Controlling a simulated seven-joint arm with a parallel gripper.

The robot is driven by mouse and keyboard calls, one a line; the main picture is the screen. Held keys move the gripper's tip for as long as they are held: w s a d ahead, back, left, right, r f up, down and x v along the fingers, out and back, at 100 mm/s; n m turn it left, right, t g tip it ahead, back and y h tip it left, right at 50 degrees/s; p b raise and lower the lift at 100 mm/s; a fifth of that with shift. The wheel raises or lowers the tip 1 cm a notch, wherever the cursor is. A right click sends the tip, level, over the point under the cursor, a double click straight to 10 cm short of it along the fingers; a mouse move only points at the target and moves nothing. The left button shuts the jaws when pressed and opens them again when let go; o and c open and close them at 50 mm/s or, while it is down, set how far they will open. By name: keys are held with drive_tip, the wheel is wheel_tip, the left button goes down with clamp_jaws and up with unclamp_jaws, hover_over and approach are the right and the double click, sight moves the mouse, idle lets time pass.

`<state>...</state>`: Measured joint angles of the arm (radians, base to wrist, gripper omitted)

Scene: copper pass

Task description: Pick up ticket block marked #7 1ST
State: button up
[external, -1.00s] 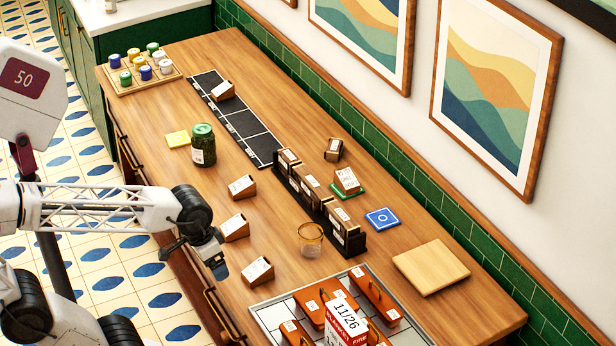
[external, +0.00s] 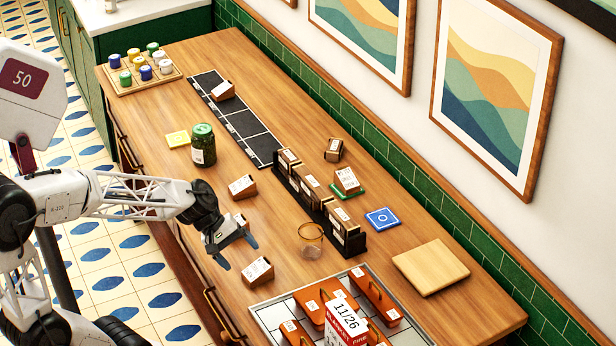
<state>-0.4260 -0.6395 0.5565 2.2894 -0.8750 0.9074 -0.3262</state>
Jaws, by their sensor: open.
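Several wooden ticket blocks with white labels are on the wooden counter; the print is too small to tell which is #7 1ST. One block (external: 242,186) lies left of the black rack, and another block (external: 258,270) lies nearer the front. A third block between them is now mostly hidden behind my gripper (external: 238,252). My gripper is open and empty, tilted down, with its fingers apart above the counter's left edge area. I cannot tell how high the fingers are or whether they touch the hidden block.
A black rack (external: 358,246) holds more blocks. A glass (external: 311,241) stands beside it. A green jar (external: 203,146), a black slotted strip (external: 246,124), a blue tile (external: 383,219), a wooden board (external: 430,267) and a metal tray (external: 268,314) with brown holders also occupy the counter.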

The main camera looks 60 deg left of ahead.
drive_tip(key=a+f+n+t+y, duration=0.2)
drive_tip(key=a+f+n, duration=0.2)
drive_tip(key=a+n, duration=0.3)
drive_tip(key=w+a+f+n+t+y, duration=0.1)
drive_tip(key=a+f+n+t, duration=0.2)
drive_tip(key=a+n, duration=0.4)
drive_tip(key=w+a+f+n+t+y, duration=0.1)
drive_tip(key=a+f+n, duration=0.4)
drive_tip(key=a, duration=0.7)
drive_tip(key=shift+w+n+t+y, duration=0.15)
drive_tip(key=shift+n+t+y, duration=0.7)
drive_tip(key=shift+t, duration=0.35)
drive_tip(key=shift+w, duration=0.15)
drive_tip(key=shift+x, duration=1.15)
drive_tip(key=shift+w, duration=0.1)
drive_tip(key=shift+x, duration=2.55)
